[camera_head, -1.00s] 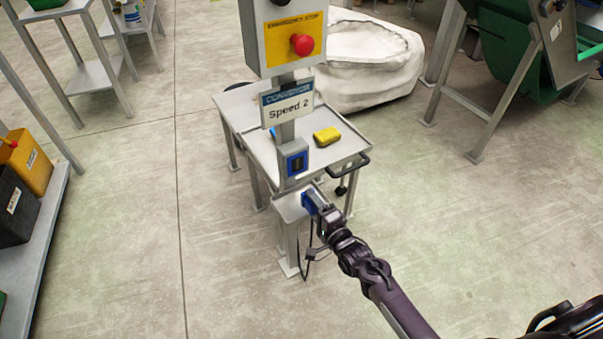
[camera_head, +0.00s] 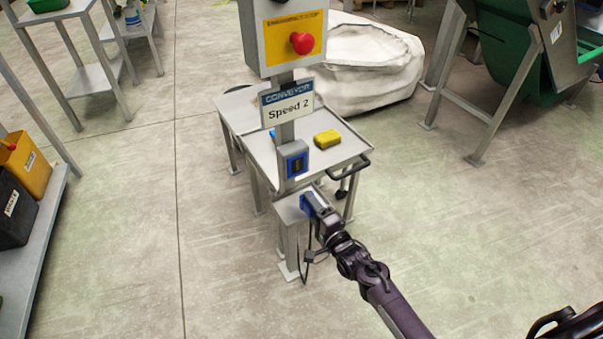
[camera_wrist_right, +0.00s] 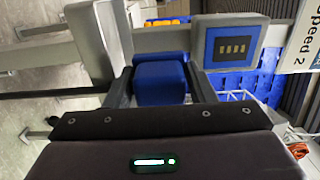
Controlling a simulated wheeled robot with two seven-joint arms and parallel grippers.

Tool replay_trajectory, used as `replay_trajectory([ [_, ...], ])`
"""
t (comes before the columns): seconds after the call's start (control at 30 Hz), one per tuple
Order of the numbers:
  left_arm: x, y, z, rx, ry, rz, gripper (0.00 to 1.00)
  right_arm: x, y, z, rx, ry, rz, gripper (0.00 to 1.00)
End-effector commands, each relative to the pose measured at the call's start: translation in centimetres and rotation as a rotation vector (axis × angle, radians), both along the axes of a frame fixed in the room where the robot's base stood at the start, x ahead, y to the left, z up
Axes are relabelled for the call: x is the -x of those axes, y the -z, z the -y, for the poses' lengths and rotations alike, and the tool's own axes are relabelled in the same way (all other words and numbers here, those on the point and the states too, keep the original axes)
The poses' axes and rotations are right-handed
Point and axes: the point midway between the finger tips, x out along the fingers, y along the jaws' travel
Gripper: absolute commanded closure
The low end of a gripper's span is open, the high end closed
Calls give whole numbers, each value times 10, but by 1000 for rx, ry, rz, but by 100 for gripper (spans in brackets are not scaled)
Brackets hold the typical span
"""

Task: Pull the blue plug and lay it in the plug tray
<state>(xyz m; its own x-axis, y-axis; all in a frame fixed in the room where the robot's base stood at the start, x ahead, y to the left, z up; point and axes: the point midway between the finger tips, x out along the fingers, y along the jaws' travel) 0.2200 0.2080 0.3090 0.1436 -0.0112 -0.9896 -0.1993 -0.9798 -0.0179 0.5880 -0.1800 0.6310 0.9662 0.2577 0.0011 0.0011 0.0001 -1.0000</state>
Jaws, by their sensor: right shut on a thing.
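The blue plug (camera_head: 308,203) is between the fingers of my right gripper (camera_head: 316,207), which is shut on it. The right wrist view shows the plug (camera_wrist_right: 160,82) between both fingers. The blue socket (camera_head: 295,163) on the post is empty, and its contacts show in the right wrist view (camera_wrist_right: 235,46). The plug is lower than the socket, at the small grey shelf (camera_head: 289,208), which looks like the plug tray. I cannot tell whether the plug touches it. My left gripper is out of view.
A yellow sponge-like block (camera_head: 327,139) lies on the grey cart (camera_head: 270,150) behind the post. A red emergency stop button (camera_head: 301,43) and a speed sign (camera_head: 288,107) are above the socket. A dark cable (camera_head: 307,262) hangs below the plug.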

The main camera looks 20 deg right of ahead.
Motion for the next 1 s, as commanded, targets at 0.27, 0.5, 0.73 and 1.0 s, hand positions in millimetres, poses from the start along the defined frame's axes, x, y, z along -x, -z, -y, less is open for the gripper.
replay_trajectory([
  [0.27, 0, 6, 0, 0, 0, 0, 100, -11, 1, -3, 0, 0, 0, 86],
  [0.5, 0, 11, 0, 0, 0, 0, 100, -21, 1, -6, 0, 0, 1, 86],
  [0.73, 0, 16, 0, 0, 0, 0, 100, -29, 1, -8, -1, 0, 1, 86],
  [1.0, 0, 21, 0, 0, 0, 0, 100, -39, 1, -11, -1, 0, 0, 86],
])
